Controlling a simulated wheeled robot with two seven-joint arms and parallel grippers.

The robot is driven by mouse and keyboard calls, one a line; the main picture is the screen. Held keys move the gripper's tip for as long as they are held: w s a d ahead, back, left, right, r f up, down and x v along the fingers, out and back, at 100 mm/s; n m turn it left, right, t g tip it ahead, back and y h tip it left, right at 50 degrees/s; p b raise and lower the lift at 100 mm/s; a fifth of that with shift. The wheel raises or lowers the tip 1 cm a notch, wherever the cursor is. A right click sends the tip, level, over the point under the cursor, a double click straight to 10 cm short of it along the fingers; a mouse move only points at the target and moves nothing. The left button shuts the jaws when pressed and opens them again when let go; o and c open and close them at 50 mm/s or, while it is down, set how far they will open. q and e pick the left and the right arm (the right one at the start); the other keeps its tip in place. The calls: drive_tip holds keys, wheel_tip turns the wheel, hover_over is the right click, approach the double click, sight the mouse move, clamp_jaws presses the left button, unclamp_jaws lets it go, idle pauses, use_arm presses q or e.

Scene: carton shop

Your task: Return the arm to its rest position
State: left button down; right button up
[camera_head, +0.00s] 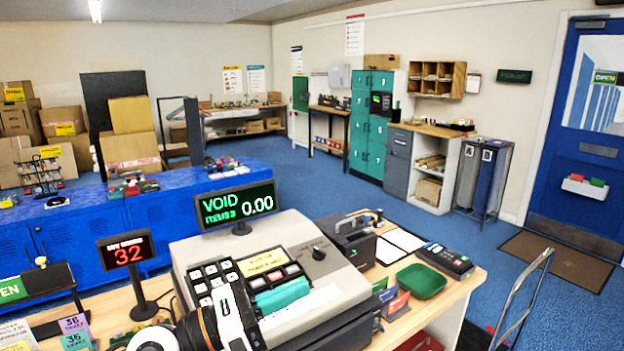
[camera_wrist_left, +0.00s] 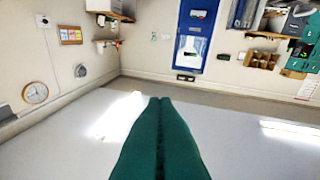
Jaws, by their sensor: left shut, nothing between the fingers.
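My left gripper (camera_head: 284,295) reaches in from the bottom of the head view, with teal fingers in front of the grey cash register (camera_head: 330,262) and its keys. Whether it is above the register or touching it cannot be told from this view. In the left wrist view its two teal fingers (camera_wrist_left: 160,102) lie together, shut, with nothing between them. That view looks past them to a pale surface and the room's walls. My right gripper is not in view.
The counter (camera_head: 453,293) carries the register, a red number display (camera_head: 127,252), a green tray (camera_head: 421,281) and a card terminal (camera_head: 446,260). A metal-framed stand (camera_head: 522,300) is at the right. Blue floor (camera_head: 300,190) lies open beyond the counter.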

use_arm(q)
drive_tip(key=w+a+f+n+t+y, duration=0.1)
drive_tip(key=a+n+t+y, duration=0.5)
drive_tip(key=n, duration=0.7)
drive_tip(key=w+a+f+n+t+y, duration=0.1)
drive_tip(key=a+n+t+y, duration=0.35)
drive_tip(key=n, duration=0.75)
drive_tip(key=s+a+f+n+g+y, duration=0.25)
drive_tip(key=a+f+n+y, duration=0.2)
drive_tip(key=f+n, duration=0.3)
drive_tip(key=s+a+f+n+g+y, duration=0.1)
drive_tip(key=s+a+f+n+y, duration=0.2)
drive_tip(key=f+n+y, duration=0.35)
drive_tip(key=s+f+n+g+h, duration=0.3)
drive_tip(key=s+f+n+g, duration=0.4)
drive_tip(key=s+f+g, duration=0.85)
drive_tip(key=s+f+t, duration=0.1)
drive_tip(key=s+f, duration=0.2)
drive_tip(key=f, duration=1.1)
drive_tip(key=s+f+t, duration=0.2)
drive_tip(key=s+f, duration=0.1)
drive_tip(key=f, duration=1.1)
drive_tip(key=s+a+f+g, duration=0.1)
drive_tip(key=s+a+f, duration=0.1)
drive_tip(key=s+f, duration=1.4)
drive_tip(key=shift+f+g+b, duration=0.25)
drive_tip(key=shift+g+b, duration=0.1)
